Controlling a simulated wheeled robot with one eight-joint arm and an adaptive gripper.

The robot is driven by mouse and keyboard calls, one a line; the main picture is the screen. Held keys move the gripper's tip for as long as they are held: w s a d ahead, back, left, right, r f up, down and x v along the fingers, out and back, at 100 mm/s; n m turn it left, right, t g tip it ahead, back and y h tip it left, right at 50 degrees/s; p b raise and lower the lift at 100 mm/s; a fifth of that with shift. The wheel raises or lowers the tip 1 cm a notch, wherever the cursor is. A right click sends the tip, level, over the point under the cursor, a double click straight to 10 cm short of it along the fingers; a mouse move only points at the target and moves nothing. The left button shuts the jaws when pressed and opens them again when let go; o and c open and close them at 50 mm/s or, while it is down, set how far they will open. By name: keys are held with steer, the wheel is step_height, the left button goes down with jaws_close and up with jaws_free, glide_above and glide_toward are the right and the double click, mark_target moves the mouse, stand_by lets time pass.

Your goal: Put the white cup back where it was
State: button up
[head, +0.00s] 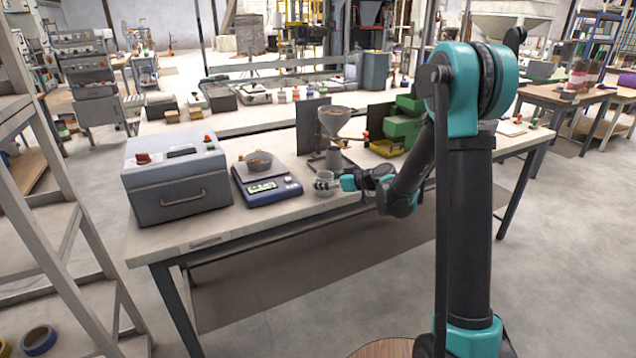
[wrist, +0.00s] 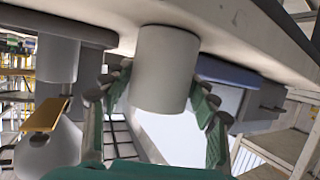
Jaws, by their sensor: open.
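The white cup (head: 324,178) stands upright on the workbench between the scale and the funnel stand. It also shows large in the wrist view (wrist: 166,62), which is upside down, so the bench top runs along its upper edge. My gripper (head: 332,184) is at the cup, low over the front part of the bench. In the wrist view its green-padded fingers (wrist: 162,106) are open, one on each side of the cup. I cannot tell whether either pad touches the cup.
A blue scale (head: 268,188) carrying a bowl of brown pellets (head: 260,161) stands left of the cup. A grey machine box (head: 178,185) is farther left. The funnel stand (head: 333,125) is just behind the cup. Green bins (head: 402,125) stand to the right. The bench front edge is close.

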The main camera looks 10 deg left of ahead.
steer(key=v, duration=0.8)
steer(key=s+d+f+m+g+h, duration=0.1)
steer(key=s+d+f+m+h, duration=0.2)
steer(key=s+d, duration=0.4)
steer(key=s+d+f+m+g+h, duration=0.1)
steer(key=s+d+f+m+h, duration=0.3)
steer(key=s, duration=0.9)
steer(key=s+d+f+m+g+h, duration=0.1)
steer(key=s+d+f+m+h, duration=0.2)
steer(key=s+d, duration=0.8)
steer(key=shift+f+m+h, duration=0.15)
steer(key=shift+m+h, duration=0.55)
steer(key=shift+o, duration=0.3)
